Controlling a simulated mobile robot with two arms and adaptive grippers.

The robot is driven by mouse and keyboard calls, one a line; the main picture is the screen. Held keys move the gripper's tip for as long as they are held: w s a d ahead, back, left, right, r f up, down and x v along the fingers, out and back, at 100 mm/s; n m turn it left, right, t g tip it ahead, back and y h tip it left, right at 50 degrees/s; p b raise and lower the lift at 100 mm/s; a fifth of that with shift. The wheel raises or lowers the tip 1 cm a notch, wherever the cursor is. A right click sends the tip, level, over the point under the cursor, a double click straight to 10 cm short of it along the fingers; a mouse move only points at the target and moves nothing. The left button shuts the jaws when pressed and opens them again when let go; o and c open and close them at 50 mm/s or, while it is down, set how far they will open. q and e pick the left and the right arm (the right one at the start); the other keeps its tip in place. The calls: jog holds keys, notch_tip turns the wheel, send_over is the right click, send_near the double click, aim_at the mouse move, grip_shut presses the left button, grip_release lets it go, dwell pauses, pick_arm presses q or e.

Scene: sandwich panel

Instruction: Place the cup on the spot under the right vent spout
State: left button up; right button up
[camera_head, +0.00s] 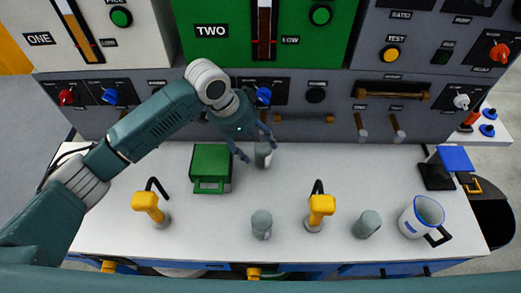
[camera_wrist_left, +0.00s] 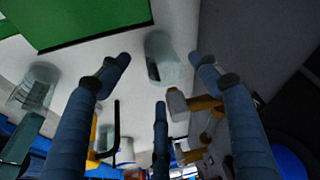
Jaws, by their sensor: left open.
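A grey-green cup (camera_head: 262,156) stands upright at the back of the white table, just right of the green box. My left gripper (camera_head: 254,145) is open, with its fingers around and close to this cup; contact cannot be told. In the left wrist view the cup (camera_wrist_left: 168,60) shows between the spread fingers (camera_wrist_left: 160,72). Two short spouts stick out low on the grey panel, a left one (camera_head: 362,128) and a right one (camera_head: 398,128). The table below the right spout looks bare. My right gripper is not in view.
Two more grey-green cups, one at front centre (camera_head: 262,226) and one at front right (camera_head: 367,225), stand near two yellow-headed taps (camera_head: 147,201) (camera_head: 320,206). A white-blue pitcher (camera_head: 421,218) stands at right. The green box (camera_head: 210,165) is close left of the gripper.

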pick_arm(q)
jog(key=w+v, duration=0.1)
jog(key=v, duration=0.5)
jog(key=shift+s, duration=0.5)
